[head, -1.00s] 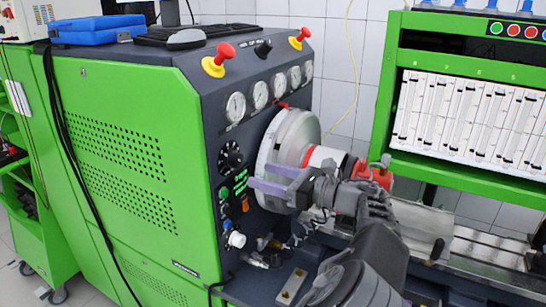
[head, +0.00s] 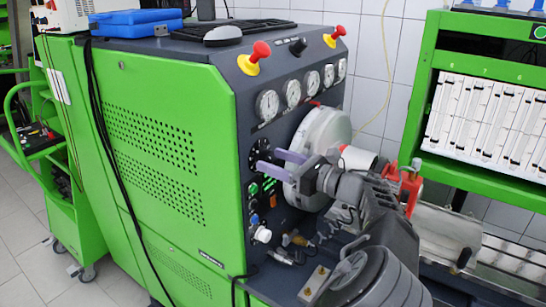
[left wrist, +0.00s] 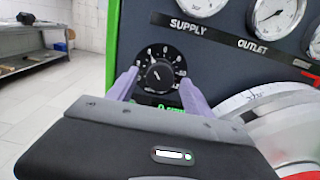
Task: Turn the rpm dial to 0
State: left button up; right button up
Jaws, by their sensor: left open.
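The rpm dial (left wrist: 159,74) is a round black knob with a white pointer and a printed scale, set in the dark panel in the left wrist view. Its pointer tilts toward the upper left. In the head view the dial (head: 261,151) is partly covered by my gripper. My left gripper (head: 270,160) is open, with its two purple fingers pointing at the panel by the dial. In the left wrist view the fingers (left wrist: 157,90) stand on either side of the dial; contact with the knob cannot be told. My right gripper is not in view.
Pressure gauges (head: 293,92) line the panel above. Red-and-yellow emergency buttons (head: 253,60) stand on the upper slope. A large silver flywheel (head: 325,135) sits close right of the dial. Green digits (head: 269,184) and a white knob (head: 263,234) are below.

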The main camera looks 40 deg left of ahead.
pick_arm(q)
jog(key=shift+a, duration=0.5)
jog(key=shift+c, duration=0.2)
grip_shut()
